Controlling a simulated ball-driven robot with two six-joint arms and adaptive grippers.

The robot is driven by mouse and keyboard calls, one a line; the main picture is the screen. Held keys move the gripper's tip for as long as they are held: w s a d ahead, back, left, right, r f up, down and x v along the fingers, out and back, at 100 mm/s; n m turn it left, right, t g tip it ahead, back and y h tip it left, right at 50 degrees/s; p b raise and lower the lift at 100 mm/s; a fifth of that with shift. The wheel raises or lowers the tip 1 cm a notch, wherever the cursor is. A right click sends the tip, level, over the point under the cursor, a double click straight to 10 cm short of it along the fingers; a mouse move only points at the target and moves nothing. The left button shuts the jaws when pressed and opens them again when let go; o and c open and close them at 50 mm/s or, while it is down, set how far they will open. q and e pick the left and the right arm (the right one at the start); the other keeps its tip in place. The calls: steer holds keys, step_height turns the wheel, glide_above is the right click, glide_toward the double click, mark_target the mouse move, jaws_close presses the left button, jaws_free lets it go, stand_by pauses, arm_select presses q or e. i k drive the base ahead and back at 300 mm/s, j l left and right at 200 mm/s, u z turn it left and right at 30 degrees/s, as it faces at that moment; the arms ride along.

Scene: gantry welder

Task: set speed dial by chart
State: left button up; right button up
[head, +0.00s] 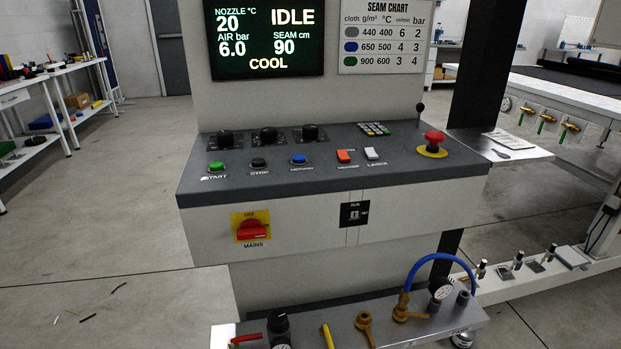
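The sloped grey control panel (330,160) has three black dials in a row: a left dial (226,139), a middle dial (268,136) and a right dial (310,133). Their markings are too small to read, so I cannot tell which is for speed. The seam chart (384,37) lists grey cloth 440, 400, 6, 2; blue 650, 500, 4, 3; and green 900, 600, 3, 4. Its m/min column reads 6, 4, 3. The display (265,38) reads IDLE, COOL, nozzle 20, air 6.0, seam 90. Neither gripper is in view.
Below the dials are a green start button (216,167), a black button (259,163) and a blue button (298,159). A red emergency stop (434,140) is at the right, and a red mains switch (251,230) on the front. A lower shelf (400,325) carries valves and a hose.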

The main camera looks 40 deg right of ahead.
mark_target(268, 134)
steer(key=z, duration=1.25)
steer(key=j+u, duration=0.85)
steer(key=i+l, duration=0.05)
steer(key=l, duration=0.05)
